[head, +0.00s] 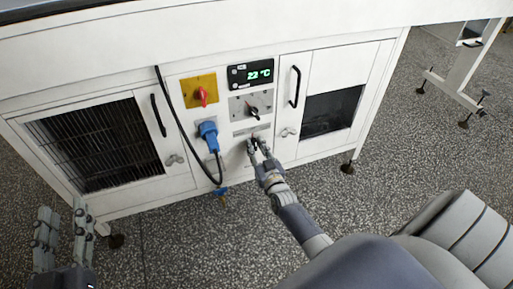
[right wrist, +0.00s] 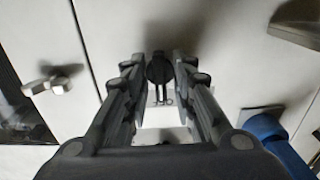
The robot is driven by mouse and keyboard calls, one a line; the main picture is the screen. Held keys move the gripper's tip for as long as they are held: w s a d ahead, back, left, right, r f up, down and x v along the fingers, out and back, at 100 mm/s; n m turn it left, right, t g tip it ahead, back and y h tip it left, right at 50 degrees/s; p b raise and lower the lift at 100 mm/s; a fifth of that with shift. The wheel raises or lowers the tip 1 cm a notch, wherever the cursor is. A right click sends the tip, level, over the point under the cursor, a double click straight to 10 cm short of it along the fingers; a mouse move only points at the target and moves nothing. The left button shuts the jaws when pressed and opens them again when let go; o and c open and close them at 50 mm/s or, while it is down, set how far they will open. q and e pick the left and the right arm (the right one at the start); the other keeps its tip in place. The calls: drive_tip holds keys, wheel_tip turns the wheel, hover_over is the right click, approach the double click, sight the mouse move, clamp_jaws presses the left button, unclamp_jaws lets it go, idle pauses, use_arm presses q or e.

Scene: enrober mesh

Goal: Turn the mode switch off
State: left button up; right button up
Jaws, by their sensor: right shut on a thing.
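My right gripper (head: 256,141) is at the lower middle of the white cabinet's control panel. In the right wrist view, its fingers (right wrist: 160,75) stand on either side of a dark rotary knob, the mode switch (right wrist: 158,66), and are shut on it. My left gripper (head: 61,238) is open and empty at the lower left, well away from the panel.
Above are a 22 °C display (head: 250,73), another black knob on a grey plate (head: 252,105) and a red switch on a yellow plate (head: 202,96). A blue plug (head: 208,135) with a hanging black cable (head: 190,133) is left of my right gripper. Door latches (head: 288,132) are close by.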

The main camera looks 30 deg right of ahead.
drive_tip(key=o, duration=0.7)
drive_tip(key=v, duration=1.2)
